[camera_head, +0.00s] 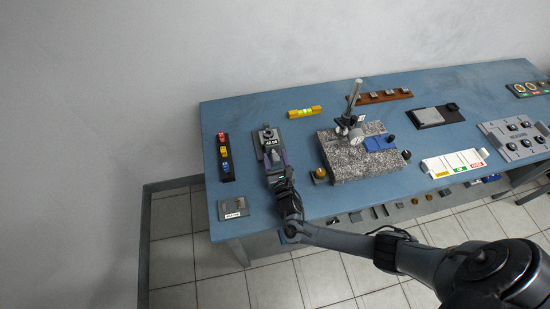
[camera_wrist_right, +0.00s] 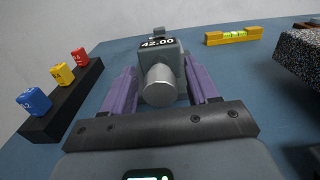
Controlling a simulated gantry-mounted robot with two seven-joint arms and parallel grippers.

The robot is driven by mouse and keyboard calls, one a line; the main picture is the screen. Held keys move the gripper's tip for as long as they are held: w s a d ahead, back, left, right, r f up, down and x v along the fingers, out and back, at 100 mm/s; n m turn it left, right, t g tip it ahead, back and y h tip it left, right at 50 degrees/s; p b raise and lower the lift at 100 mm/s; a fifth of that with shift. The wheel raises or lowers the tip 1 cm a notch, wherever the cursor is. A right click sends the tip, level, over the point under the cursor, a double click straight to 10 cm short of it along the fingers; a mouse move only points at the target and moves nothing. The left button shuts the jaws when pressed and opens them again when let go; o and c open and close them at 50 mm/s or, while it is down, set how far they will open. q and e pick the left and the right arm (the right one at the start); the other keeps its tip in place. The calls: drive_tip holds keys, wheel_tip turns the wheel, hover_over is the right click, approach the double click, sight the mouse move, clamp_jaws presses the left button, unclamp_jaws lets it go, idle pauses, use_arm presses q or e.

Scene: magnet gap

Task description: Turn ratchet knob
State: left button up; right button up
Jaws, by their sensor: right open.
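A grey device with a display reading 42.00 (camera_head: 268,141) stands on the left part of the blue table. In the right wrist view its display (camera_wrist_right: 157,43) faces me, and a round grey knob (camera_wrist_right: 159,86) points toward the camera. My right gripper (camera_head: 276,164) is at the near end of the device. In the wrist view its two purple fingers (camera_wrist_right: 161,78) are open, one on each side of the knob and the device body. A gap shows beside the knob, and I see no grip on it. The knob is hidden by the gripper in the head view. My left gripper is not in view.
A black rack with red, yellow and blue blocks (camera_head: 225,154) stands left of the device. A speckled stone block (camera_head: 352,162) with a stand is to the right. A yellow level (camera_head: 304,111) lies behind. A small grey plate (camera_head: 233,208) is near the front left corner.

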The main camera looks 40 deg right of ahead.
drive_tip(key=shift+w+d, duration=0.15)
drive_tip(key=shift+w, duration=0.15)
drive_tip(key=c, duration=1)
drive_tip(key=shift+c, duration=0.2)
drive_tip(key=shift+m, duration=0.4)
